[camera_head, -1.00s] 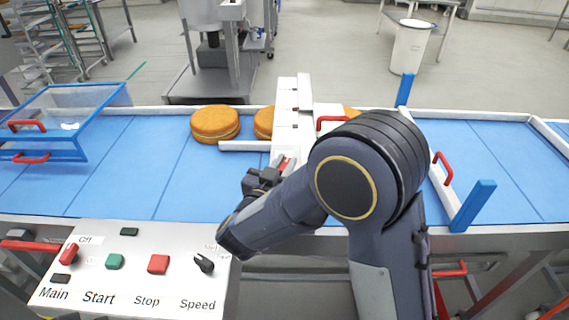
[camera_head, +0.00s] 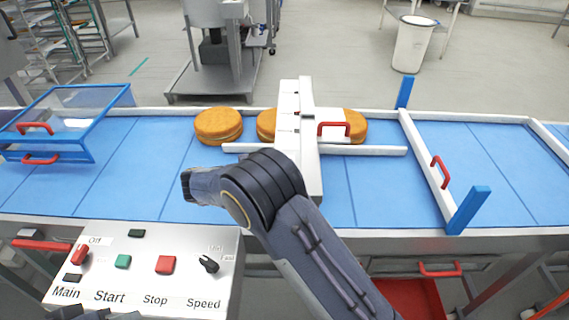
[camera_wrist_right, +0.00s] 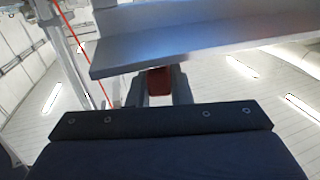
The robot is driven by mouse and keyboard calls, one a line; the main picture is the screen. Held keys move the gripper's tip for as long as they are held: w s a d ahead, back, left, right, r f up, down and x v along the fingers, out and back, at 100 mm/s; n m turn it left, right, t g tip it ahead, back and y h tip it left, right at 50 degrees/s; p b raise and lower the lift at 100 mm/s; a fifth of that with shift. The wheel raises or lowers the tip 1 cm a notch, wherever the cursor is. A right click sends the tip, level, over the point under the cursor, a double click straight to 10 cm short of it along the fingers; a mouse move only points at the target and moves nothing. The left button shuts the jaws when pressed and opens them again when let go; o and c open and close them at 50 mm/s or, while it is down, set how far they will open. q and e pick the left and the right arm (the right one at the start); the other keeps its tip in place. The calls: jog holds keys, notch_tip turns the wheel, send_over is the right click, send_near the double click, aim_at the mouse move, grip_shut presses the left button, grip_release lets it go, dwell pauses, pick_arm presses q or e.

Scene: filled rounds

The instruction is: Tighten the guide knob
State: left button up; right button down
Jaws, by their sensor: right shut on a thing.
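In the right wrist view my right gripper (camera_wrist_right: 160,97) is shut on a small red knob (camera_wrist_right: 159,80), just below the edge of a pale metal part (camera_wrist_right: 150,50). In the head view my right arm comes up from the lower right and bends left over the belt. How tight the knob is cannot be seen.
A blue belt (camera_head: 110,185) carries several round cakes (camera_head: 217,125) near the white guide unit. A blue-framed clear cover (camera_head: 75,110) stands at left. A control panel (camera_head: 140,265) lies in front. A white rail with a red handle (camera_head: 440,170) crosses the belt at right.

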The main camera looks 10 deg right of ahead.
jog(key=m+g+p, duration=0.2)
jog(key=shift+r+g, duration=0.2)
jog(key=shift+g, duration=0.2)
jog(key=shift+f+m+g+y+p, duration=0.15)
jog(key=shift+m+g+y+p, duration=0.25)
jog(key=shift+m+g+p, duration=0.45)
jog(key=shift+n, duration=0.25)
jog(key=c, duration=1.3)
grip_release()
jog(key=shift+d, duration=0.1)
